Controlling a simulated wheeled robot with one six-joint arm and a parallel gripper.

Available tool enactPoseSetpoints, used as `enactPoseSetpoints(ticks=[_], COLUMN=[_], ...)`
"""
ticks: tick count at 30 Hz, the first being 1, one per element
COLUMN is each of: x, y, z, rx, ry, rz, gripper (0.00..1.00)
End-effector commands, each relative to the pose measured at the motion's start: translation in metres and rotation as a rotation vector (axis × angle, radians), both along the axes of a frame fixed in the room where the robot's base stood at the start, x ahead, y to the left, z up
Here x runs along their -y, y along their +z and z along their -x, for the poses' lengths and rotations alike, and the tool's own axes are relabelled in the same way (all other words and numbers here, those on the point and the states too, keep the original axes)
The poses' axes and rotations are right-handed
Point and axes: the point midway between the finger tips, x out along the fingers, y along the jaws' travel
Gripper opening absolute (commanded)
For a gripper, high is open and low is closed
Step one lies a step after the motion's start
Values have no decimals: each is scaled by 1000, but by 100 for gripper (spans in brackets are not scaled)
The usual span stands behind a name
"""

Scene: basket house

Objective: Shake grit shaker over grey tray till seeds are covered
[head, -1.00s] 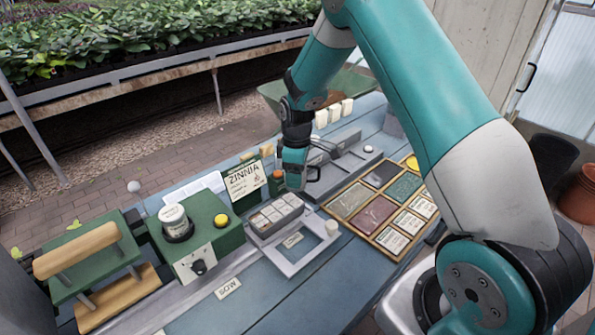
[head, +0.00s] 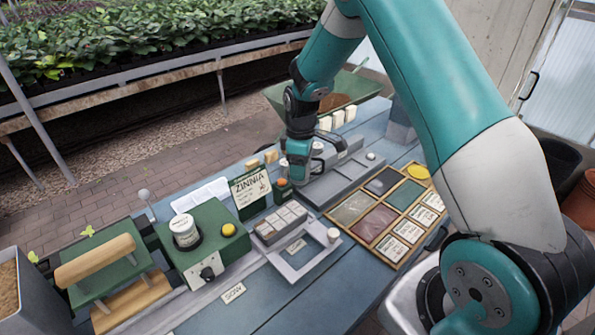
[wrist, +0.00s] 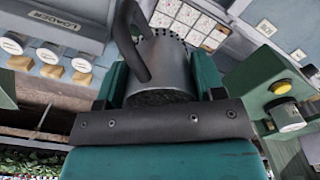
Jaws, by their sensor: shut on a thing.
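My gripper (wrist: 160,85) is shut on the grit shaker (wrist: 162,62), a grey metal cylinder with a dark curved handle and small holes around its far rim. In the head view my gripper (head: 300,172) is above the bench, behind and slightly right of the grey tray (head: 266,240); the shaker is mostly hidden there. The tray is divided into several pale-topped cells and sits at a light grey frame. Part of the tray (wrist: 196,37) shows past the shaker's rim in the wrist view. I cannot tell whether seeds in it are covered.
A green box (head: 207,240) with a yellow button and a white-lidded jar stands left of the tray. A ZINNIA packet (head: 250,192) and an orange-topped bottle (head: 283,190) stand behind it. A wooden-framed panel (head: 385,215) lies right. A grey stand (head: 345,178) is behind.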

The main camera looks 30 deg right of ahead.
Motion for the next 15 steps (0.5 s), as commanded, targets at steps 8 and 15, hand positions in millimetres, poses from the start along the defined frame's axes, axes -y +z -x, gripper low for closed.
enactPoseSetpoints(ticks=[8, 15], x=[0, 0], y=[-1, -16], z=[0, 0], rx=[1, 2], ry=[0, 0], rz=[1, 2], gripper=[32, 32])
